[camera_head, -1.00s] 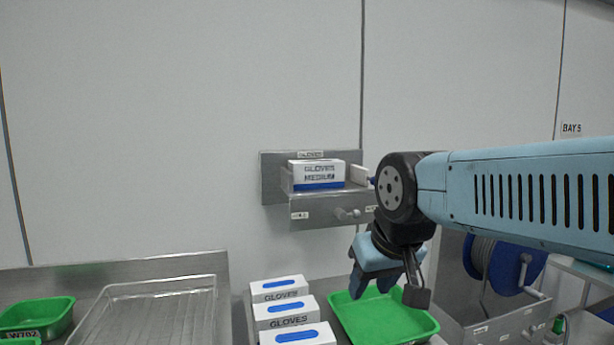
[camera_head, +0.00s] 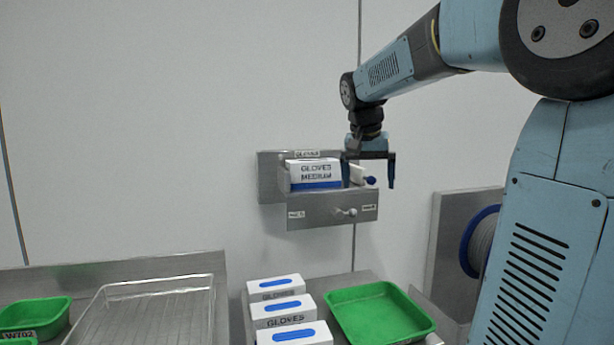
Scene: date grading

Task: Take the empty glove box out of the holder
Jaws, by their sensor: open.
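The glove box (camera_head: 315,173), white with a blue band and marked GLOVES MEDIUM, sits upright in the steel wall holder (camera_head: 318,212). The holder has a small knob on its front. Whether the box is empty cannot be seen. My gripper (camera_head: 368,186) is open and points down, in front of the holder's right part. Its left finger is by the right end of the box in the picture; I cannot tell whether they touch.
A wire-like steel tray (camera_head: 150,310) and green tubs (camera_head: 35,312) are at left. A blue hose reel (camera_head: 478,242) is at right.

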